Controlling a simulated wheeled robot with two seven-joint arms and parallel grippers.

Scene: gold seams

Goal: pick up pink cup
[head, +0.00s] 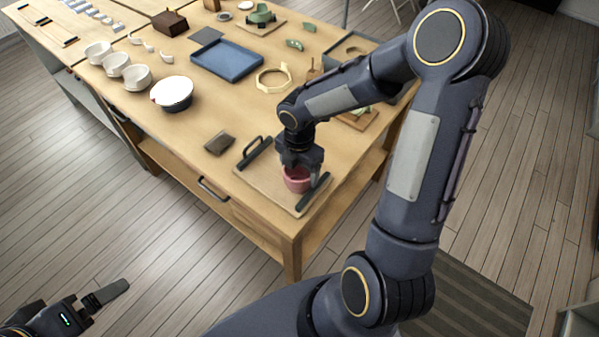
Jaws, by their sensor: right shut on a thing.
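The pink cup (296,184) stands upright on a wooden tray (268,189) with black handles, at the near right corner of the table. My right gripper (298,170) points down over the cup and is shut on it at the rim. The gripper hides part of the cup's top. I cannot tell whether the cup's base touches the tray. My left gripper (105,296) is low at the bottom left, away from the table, over the floor. Its fingers are only partly clear, and I cannot tell their opening.
A dark flat block (219,143) lies left of the tray. White bowls (137,77), a white round dish (172,92), a blue tray (228,62) and a pale yellow ring (273,79) stand farther back. A wooden board (357,119) lies behind my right forearm.

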